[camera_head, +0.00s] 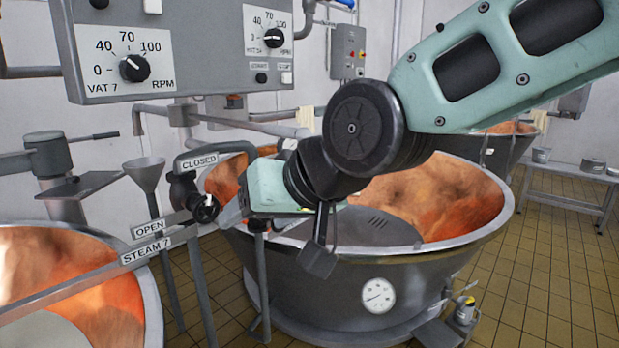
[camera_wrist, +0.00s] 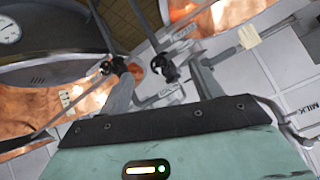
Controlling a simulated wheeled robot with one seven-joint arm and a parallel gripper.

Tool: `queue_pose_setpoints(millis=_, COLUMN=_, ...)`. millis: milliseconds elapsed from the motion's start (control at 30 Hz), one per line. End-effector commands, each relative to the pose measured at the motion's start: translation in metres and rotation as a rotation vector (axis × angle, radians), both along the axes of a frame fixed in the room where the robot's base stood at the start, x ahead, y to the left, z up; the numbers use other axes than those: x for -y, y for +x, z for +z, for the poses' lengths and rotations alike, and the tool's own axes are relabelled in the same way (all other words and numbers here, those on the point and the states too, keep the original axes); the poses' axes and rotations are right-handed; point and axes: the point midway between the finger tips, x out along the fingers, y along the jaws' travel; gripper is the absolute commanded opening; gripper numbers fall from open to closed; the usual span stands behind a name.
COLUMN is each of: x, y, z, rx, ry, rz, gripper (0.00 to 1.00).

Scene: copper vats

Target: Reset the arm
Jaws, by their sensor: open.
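My gripper (camera_head: 229,212) is at the end of my arm, pointing left, close to the black steam valve (camera_head: 184,190) on the pipe beside the CLOSED label (camera_head: 197,162). In the wrist view my gripper (camera_wrist: 162,70) is open, its two grey fingers spread apart. A black valve part (camera_wrist: 166,68) shows between the fingers in that picture. I cannot tell whether either finger touches it. Nothing is held.
A large copper-lined vat (camera_head: 462,243) stands behind and below my arm. Another vat (camera_head: 150,300) is at lower left. A VAT 7 control panel (camera_head: 190,70) hangs above left. An OPEN / STEAM 7 rail (camera_head: 110,268) crosses at left.

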Motion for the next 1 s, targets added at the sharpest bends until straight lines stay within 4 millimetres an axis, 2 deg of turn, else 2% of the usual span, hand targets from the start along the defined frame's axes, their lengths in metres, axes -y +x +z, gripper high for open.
queue_pose_setpoints(millis=33, x=0.023, y=-0.016, z=-0.023, rx=-0.049, ry=-0.086, rz=0.014, gripper=0.65)
queue_pose_setpoints(millis=100, x=0.056, y=-0.041, z=-0.055, rx=-0.121, ry=-0.206, rz=0.04, gripper=0.65)
queue_pose_setpoints(millis=200, x=0.103, y=-0.079, z=-0.092, rx=-0.228, ry=-0.365, rz=0.08, gripper=0.65)
queue_pose_setpoints(millis=300, x=0.147, y=-0.115, z=-0.119, rx=-0.329, ry=-0.497, rz=0.116, gripper=0.65)
queue_pose_setpoints(millis=433, x=0.187, y=-0.15, z=-0.139, rx=-0.428, ry=-0.614, rz=0.153, gripper=0.65)
queue_pose_setpoints(millis=500, x=0.2, y=-0.162, z=-0.144, rx=-0.462, ry=-0.649, rz=0.165, gripper=0.65)
queue_pose_setpoints(millis=600, x=0.209, y=-0.171, z=-0.148, rx=-0.486, ry=-0.675, rz=0.175, gripper=0.65)
queue_pose_setpoints(millis=1000, x=0.21, y=-0.171, z=-0.148, rx=-0.487, ry=-0.676, rz=0.174, gripper=0.65)
